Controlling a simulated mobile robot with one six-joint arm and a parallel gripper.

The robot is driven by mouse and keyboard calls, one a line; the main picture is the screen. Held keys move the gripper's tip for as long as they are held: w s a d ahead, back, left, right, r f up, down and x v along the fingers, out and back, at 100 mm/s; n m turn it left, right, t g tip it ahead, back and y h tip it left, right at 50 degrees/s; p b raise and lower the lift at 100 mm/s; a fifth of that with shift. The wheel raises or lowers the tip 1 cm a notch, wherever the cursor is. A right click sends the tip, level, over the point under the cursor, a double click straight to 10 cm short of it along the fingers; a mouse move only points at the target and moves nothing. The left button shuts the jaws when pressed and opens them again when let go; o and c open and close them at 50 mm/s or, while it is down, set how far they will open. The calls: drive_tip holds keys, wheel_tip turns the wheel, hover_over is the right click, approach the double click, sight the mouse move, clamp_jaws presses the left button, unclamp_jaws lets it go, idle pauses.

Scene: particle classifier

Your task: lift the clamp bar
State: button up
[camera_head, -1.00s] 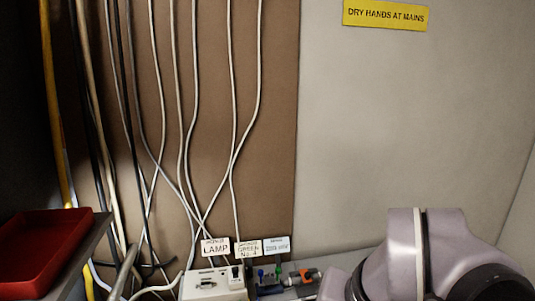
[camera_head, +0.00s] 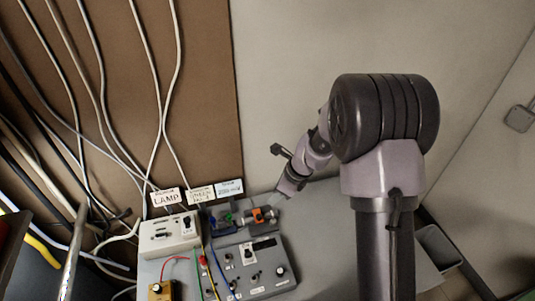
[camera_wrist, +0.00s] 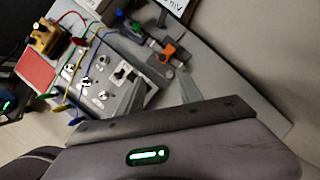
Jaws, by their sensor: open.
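An orange piece (camera_head: 264,213), probably the clamp bar or part of it, sits on a small assembly with blue and green parts (camera_head: 225,218) behind the grey control box. In the wrist view the orange piece (camera_wrist: 168,51) lies beyond the fingertips. My gripper (camera_head: 281,198) hangs just right of and above it in the head view, apart from it as far as I can tell. In the wrist view my gripper (camera_wrist: 162,77) shows two spread grey fingers with nothing between them. The exact shape of the bar is too small to make out.
A grey control box (camera_head: 262,272) with knobs and plugged wires stands in front of the assembly. A white switch box (camera_head: 170,233) is left, with a yellow block (camera_head: 161,290) nearby. Label cards stand behind. The grey bench (camera_head: 325,225) is mostly clear to the right.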

wheel_tip(320, 180, down, 3)
drive_tip(key=w+m, duration=0.2)
drive_tip(key=b, duration=0.4)
approach(259, 216)
drive_tip(key=x, duration=0.8)
clamp_jaws()
idle(0.5)
